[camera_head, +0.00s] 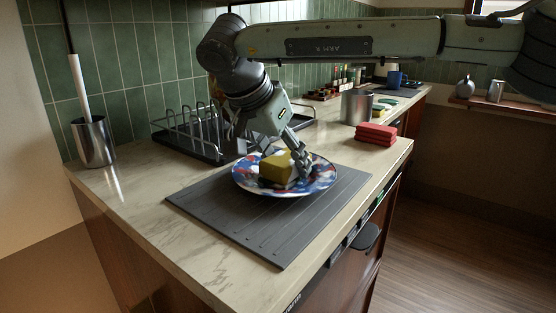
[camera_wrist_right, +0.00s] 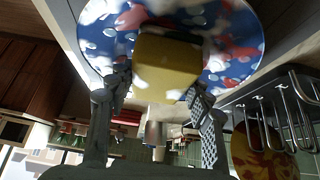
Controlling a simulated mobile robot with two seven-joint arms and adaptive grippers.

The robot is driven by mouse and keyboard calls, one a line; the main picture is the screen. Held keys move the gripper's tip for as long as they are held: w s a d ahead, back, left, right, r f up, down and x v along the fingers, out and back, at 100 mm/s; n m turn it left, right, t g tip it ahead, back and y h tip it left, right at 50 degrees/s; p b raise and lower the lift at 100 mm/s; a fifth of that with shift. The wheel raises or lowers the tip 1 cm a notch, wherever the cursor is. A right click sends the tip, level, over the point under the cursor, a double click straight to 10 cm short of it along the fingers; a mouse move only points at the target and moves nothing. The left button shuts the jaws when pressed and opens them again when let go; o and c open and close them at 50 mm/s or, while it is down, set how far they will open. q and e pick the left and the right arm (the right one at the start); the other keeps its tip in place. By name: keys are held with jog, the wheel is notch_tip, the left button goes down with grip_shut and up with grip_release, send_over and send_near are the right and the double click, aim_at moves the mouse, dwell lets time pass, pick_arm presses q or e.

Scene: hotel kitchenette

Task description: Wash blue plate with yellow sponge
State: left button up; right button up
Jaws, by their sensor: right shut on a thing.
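A blue plate with white and red patches (camera_head: 320,181) lies on the grey ribbed mat (camera_head: 225,225) on the counter. My right gripper (camera_head: 297,170) reaches down from above and is shut on a yellow sponge (camera_head: 273,168), holding it over the middle of the plate. In the right wrist view the sponge (camera_wrist_right: 166,68) sits between the two fingertips, in front of the plate (camera_wrist_right: 105,35). Pale spots, like suds, dot the plate's surface. Whether the sponge touches the plate is hard to tell. My left gripper is not in view.
A wire dish rack (camera_head: 185,133) stands behind the mat; a patterned plate (camera_wrist_right: 258,150) shows by it in the wrist view. A steel cup with a brush (camera_head: 93,142) is at the left. Red folded cloths (camera_head: 376,134) and a metal canister (camera_head: 356,107) stand at the right. The front left counter is clear.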

jog(key=shift+s+d+f, duration=0.15)
jog(key=shift+s+d, duration=0.4)
jog(key=shift+d, duration=0.2)
jog(key=shift+w+a+r, duration=0.15)
jog(key=shift+a+r, duration=0.05)
jog(key=shift+a, duration=0.05)
jog(key=shift+w+a+p, duration=0.45)
jog(key=shift+w+a, duration=0.1)
jog(key=shift+a, duration=0.2)
jog(key=shift+w+a+p, duration=0.4)
jog(key=shift+w+a, duration=0.1)
jog(key=shift+a, duration=0.2)
jog(key=shift+s+d, duration=0.15)
jog(key=shift+d, duration=0.1)
jog(key=shift+s+d+f+b, duration=0.1)
jog(key=shift+s+d+b, duration=0.4)
jog(key=shift+d, duration=0.25)
jog(key=shift+s+d+b, duration=0.35)
jog(key=shift+s+d, duration=0.2)
jog(key=shift+d, duration=0.15)
